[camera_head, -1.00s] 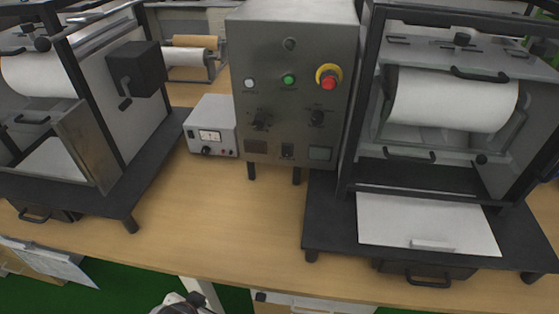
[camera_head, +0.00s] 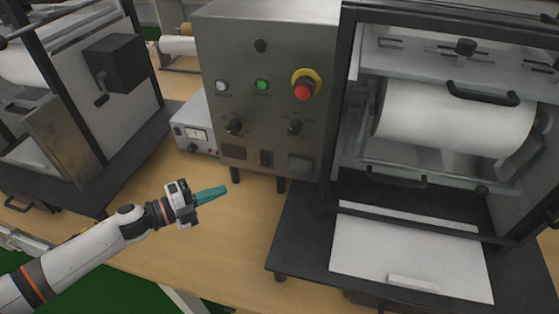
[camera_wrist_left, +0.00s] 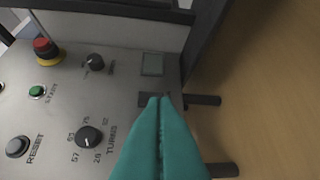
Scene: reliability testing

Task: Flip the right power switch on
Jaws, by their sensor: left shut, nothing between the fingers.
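A grey control panel (camera_head: 270,60) stands upright at the middle of the bench. A small dark switch (camera_head: 266,158) sits low in its centre, between a dark window and a greenish window (camera_head: 299,163). Its position, on or off, is too small to tell. My left gripper (camera_head: 225,189), with teal fingers, is shut and empty below and left of the switch, apart from the panel. In the left wrist view my gripper's fingertips (camera_wrist_left: 158,100) point at the panel's lower edge and cover part of the dark switch area. My right gripper is not in view.
A small meter box (camera_head: 195,126) stands left. A black-framed roller machine (camera_head: 337,90) stands right. Bench is clear in front.

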